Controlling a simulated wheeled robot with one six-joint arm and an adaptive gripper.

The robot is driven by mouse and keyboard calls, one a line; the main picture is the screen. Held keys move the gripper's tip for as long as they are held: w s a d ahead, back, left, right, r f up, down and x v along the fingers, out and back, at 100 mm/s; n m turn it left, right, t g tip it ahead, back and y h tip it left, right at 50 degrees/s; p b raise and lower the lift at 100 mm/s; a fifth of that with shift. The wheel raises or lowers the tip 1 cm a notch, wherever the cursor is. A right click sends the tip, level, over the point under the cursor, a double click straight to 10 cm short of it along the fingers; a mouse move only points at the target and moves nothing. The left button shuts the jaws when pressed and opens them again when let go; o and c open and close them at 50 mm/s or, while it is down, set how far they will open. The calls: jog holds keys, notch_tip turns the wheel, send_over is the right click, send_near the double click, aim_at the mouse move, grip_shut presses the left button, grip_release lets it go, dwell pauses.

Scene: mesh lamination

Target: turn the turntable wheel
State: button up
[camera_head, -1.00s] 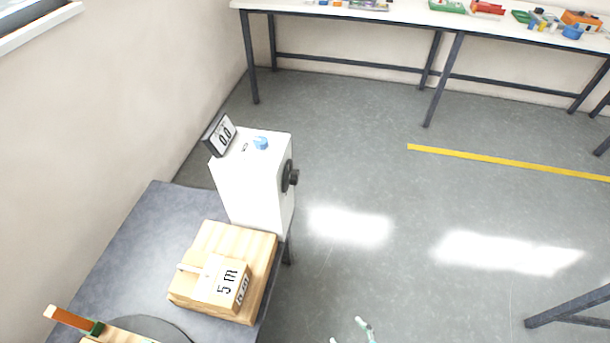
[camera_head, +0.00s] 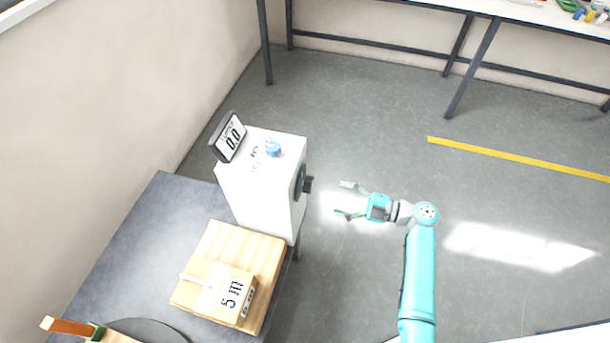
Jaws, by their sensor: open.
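A white box (camera_head: 262,190) stands on the grey table, with a small black wheel with a knob (camera_head: 302,184) on its right side. A dark round disc (camera_head: 165,330), partly cut off by the bottom edge, lies at the front of the table; I cannot tell which of the two is the turntable wheel. My gripper (camera_head: 343,200) is open and empty. Its fingers point left towards the black wheel, a short gap to its right, apart from it.
A wooden block marked 5 m (camera_head: 228,292) lies in front on a wooden board (camera_head: 240,243). Open floor lies right of the table; a workbench (camera_head: 500,12) stands behind.

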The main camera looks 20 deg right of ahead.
aim_at(312, 186)
jog(key=shift+n+y, duration=0.3)
jog(key=shift+n, duration=0.2)
jog(key=x, duration=0.7)
jog(key=w+r+x, duration=0.1)
jog(key=x, duration=0.2)
jog(key=shift+w+d+r, duration=0.15)
jog(key=c, duration=1.2)
